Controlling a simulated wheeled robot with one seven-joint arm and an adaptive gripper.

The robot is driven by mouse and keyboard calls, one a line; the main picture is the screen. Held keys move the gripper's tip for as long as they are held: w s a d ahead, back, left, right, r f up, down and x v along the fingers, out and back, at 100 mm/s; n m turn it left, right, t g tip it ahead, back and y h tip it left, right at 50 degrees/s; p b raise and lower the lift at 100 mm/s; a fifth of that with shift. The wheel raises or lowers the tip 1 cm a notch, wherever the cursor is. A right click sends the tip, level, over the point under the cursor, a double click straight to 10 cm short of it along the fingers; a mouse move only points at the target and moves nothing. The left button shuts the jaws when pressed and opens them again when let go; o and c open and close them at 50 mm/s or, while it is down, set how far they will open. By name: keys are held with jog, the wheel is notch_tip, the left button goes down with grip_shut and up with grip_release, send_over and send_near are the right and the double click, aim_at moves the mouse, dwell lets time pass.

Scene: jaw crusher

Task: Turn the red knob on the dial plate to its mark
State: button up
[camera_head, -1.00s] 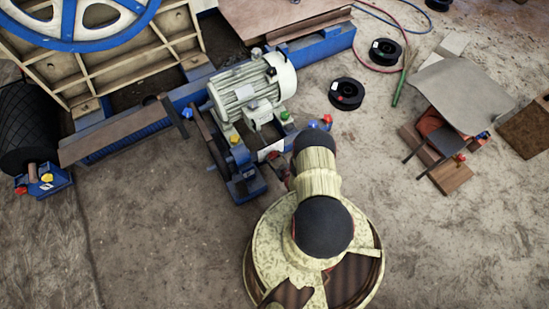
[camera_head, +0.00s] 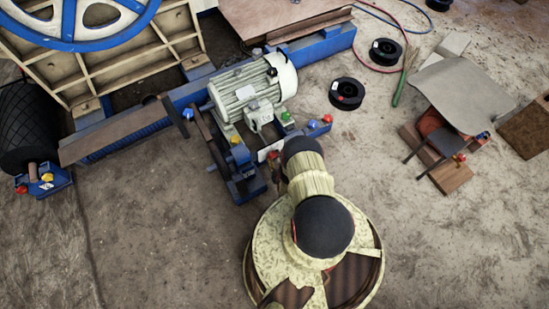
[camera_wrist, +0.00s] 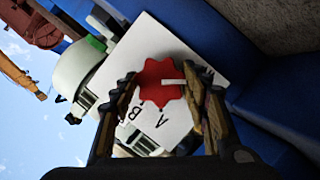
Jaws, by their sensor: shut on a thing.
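The red knob (camera_wrist: 161,82) is a lobed red disc with a white pointer line, which points right in the wrist view. It sits on the white dial plate (camera_wrist: 185,45), which looks tilted there. In the head view my arm hides most of the dial plate and the gripper; a bit of red (camera_head: 274,155) shows beside the arm.
A white motor (camera_head: 250,90) on a blue frame stands just behind the arm. Blue, green, yellow and red knobs stand around it. Black spools (camera_head: 346,93) and a low stack with a grey sheet (camera_head: 465,95) lie to the right. The floor at front left is clear.

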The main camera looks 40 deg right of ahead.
aim_at(274, 153)
jog(key=shift+n+h, duration=0.4)
jog(key=shift+n, duration=0.2)
jog(key=o, duration=1.1)
jog(key=shift+o, duration=0.3)
jog(key=shift+r, duration=0.1)
jog(key=r, duration=0.9)
jog(key=shift+w+d+r, duration=0.3)
jog(key=shift+w+r, duration=0.1)
jog(key=shift+s+a, duration=0.25)
